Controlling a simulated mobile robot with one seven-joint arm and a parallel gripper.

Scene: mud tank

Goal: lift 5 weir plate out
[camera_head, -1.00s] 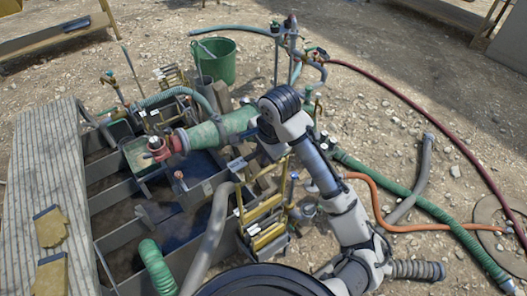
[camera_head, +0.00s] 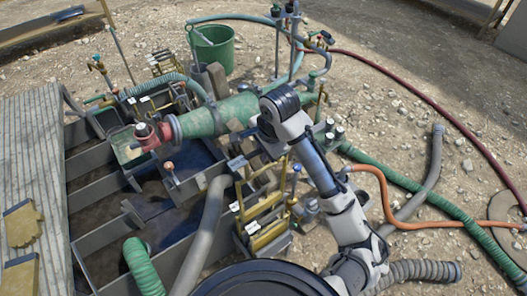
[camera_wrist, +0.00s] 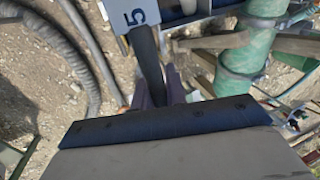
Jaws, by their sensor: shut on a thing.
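My gripper (camera_wrist: 158,92) is shut on a dark upright bar, the handle of the 5 weir plate. A pale tag (camera_wrist: 134,14) marked 5 shows on the plate at the top of the wrist view, just beyond the fingers. Most of the plate is out of that view, so I cannot tell how far it is out of its slot. In the head view my arm bends down over the tank (camera_head: 95,200) near its right side. My fingers and the held plate are hard to make out there.
A grey hose (camera_head: 205,225) and a green hose (camera_head: 142,265) lie over the tank. Gravel at the right is partly clear, crossed by hoses.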

